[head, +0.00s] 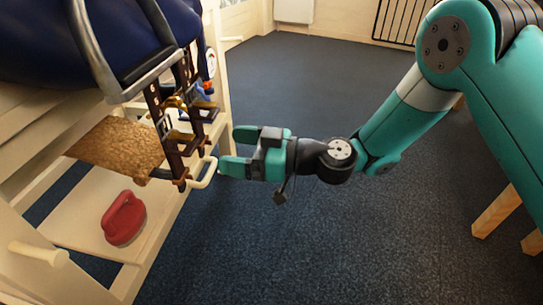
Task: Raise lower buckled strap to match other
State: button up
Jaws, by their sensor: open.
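The dark blue saddle (100,45) sits at the upper left with a grey metal bar across it. Two brown leather straps with holes and dark buckles hang below it. The nearer strap (164,125) reaches lower, with its end beside a pale loop handle (206,173). The farther strap (184,75) ends higher, with dark buckle parts (206,108) near it. Which buckle belongs to which strap is hard to tell. My gripper (233,150) is open and empty, to the right of the straps. Its fingers point left, and its lower fingertip is close to the pale handle.
A peg (38,253) sticks out at the lower left. Small coloured items stand behind the straps.

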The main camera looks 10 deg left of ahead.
jog(key=d+b, duration=0.6)
jog(key=b, duration=0.2)
jog(key=shift+s+d+b, duration=0.15)
jog(key=shift+d+b, duration=0.1)
jog(key=shift+b, duration=0.05)
jog(key=shift+f, duration=0.1)
jog(key=s+d+r+g+h+p, duration=0.1)
jog(key=s+r+h+p, duration=0.1)
jog(key=r+p, duration=0.2)
jog(key=s+d+r+m+h+p, duration=0.1)
jog(key=s+d+r+p, duration=0.1)
jog(key=s+r+p, duration=0.15)
jog(key=s+d+r+g+h+p, duration=0.1)
jog(key=r+h+p, duration=0.1)
jog(key=r+p, duration=0.25)
jog(key=s+d+r+m+t+h+p, duration=0.1)
jog(key=s+d+r+m+h+p, duration=0.35)
jog(key=d+r+p, duration=0.35)
jog(key=s+d+r+m+h+p, duration=0.4)
jog(key=s+d+r+m+p, duration=0.15)
jog(key=d, duration=0.35)
notch_tip(320, 180, up, 35)
jog(key=p, duration=3.6)
jog(key=shift+s+a, duration=0.1)
